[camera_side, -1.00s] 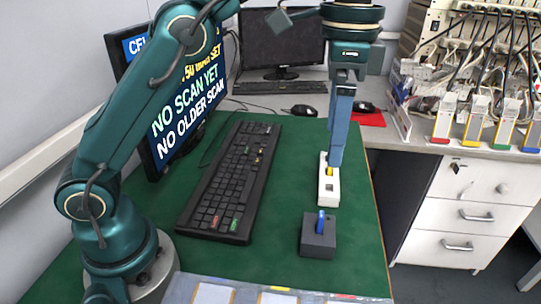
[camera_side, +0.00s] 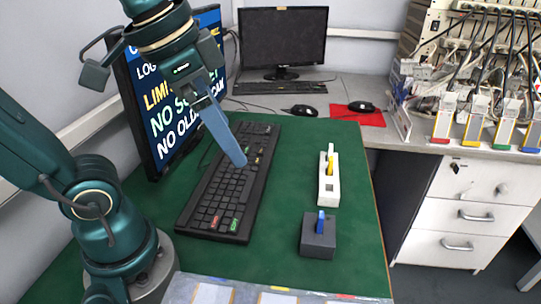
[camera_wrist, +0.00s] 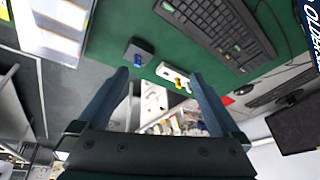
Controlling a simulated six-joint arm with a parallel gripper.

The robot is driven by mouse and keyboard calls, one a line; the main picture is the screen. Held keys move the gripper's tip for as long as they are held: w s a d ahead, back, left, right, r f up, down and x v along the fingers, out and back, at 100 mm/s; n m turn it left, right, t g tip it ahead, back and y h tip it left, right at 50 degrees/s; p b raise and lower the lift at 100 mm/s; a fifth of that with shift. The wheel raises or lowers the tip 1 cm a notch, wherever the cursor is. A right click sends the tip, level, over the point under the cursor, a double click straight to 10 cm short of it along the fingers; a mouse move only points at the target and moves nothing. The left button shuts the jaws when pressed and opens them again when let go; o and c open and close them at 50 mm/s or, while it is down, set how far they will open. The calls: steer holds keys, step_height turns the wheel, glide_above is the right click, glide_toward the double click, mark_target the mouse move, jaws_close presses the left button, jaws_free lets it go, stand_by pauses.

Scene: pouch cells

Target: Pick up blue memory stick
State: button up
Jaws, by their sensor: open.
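The blue memory stick (camera_side: 320,216) stands upright in a dark grey block (camera_side: 318,238) near the front right of the green mat. In the wrist view the blue stick (camera_wrist: 138,59) shows in its block (camera_wrist: 138,48), up and left of the space between the fingers. My gripper (camera_side: 240,162) is over the black keyboard in the side view, left of and well apart from the stick. In the wrist view my gripper (camera_wrist: 160,75) has its two fingers spread with nothing between them.
A white holder (camera_side: 328,191) with a yellow stick (camera_side: 331,165) stands behind the grey block. The keyboard (camera_side: 228,185) lies left of it, with a lit monitor (camera_side: 180,100) beyond. Pouches (camera_side: 270,296) lie at the front edge. Green mat (camera_side: 283,190) is bare between keyboard and holders.

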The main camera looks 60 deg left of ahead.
step_height(320, 180, down, 7)
steer(key=s+n, duration=0.2)
steer(key=shift+s+a+t, duration=0.2)
steer(key=shift+a+t, duration=0.05)
steer(key=shift+t, duration=0.15)
steer(key=shift+w+f+n, duration=0.1)
steer(key=shift+f+n, duration=0.05)
steer(key=shift+n, duration=0.25)
steer(key=c, duration=0.3)
steer(key=shift+w+r, duration=0.2)
steer(key=shift+w, duration=0.1)
steer(key=c, duration=0.5)
steer(key=shift+c, duration=0.2)
